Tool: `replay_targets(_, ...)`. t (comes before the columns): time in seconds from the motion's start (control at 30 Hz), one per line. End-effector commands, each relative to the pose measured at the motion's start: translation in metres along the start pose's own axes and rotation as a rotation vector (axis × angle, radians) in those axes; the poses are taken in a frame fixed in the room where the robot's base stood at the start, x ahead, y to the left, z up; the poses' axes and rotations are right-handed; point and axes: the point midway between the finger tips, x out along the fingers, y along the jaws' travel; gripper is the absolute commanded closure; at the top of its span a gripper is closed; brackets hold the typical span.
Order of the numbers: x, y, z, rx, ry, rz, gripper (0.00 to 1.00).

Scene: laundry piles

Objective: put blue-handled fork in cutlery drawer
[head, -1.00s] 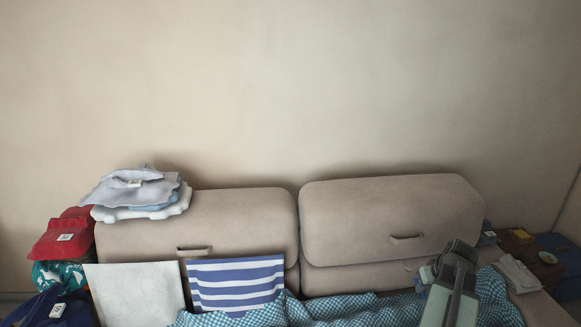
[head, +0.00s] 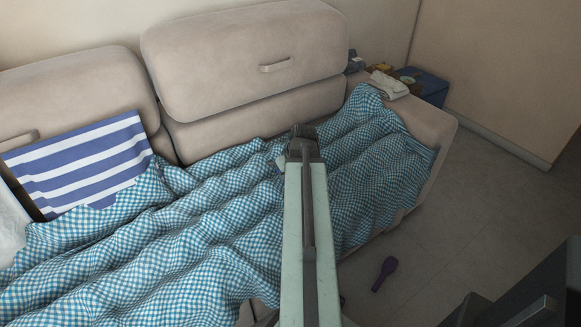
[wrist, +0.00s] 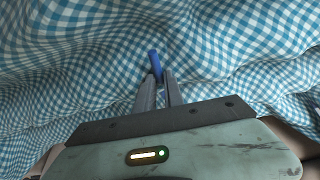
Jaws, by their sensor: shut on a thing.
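In the wrist view my gripper (wrist: 159,77) is shut on a blue handle (wrist: 154,61), which sticks out past the fingertips over checked cloth. I take it as the blue-handled fork; its tines are not visible. In the head view my gripper (head: 304,142) is at the end of my arm over the sofa, and the wrist hides the fingers and the fork. I cannot make out a cutlery drawer in any view.
A blue-and-white checked blanket (head: 190,245) covers the beige sofa (head: 250,55) seat in folds. A striped cloth (head: 85,165) leans at left. A purple object (head: 384,273) lies on the floor. Dark furniture (head: 535,295) stands at the lower right. A blue box (head: 425,87) is beyond the armrest.

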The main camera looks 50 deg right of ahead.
Motion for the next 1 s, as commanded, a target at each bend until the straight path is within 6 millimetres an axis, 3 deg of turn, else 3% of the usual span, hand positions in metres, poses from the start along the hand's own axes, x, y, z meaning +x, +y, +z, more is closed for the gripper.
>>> replay_targets(0.03,0.015,-0.001,0.005,-0.002,0.0,-0.001,1.0)
replay_targets(0.07,0.017,-0.002,0.006,-0.003,0.0,-0.001,1.0)
replay_targets(0.33,0.02,0.0,0.0,-0.005,0.0,-0.002,1.0)
replay_targets(0.8,0.077,0.059,-0.103,-0.005,0.0,-0.002,1.0)
replay_targets(1.0,0.083,0.066,-0.115,-0.005,0.0,-0.002,1.0)
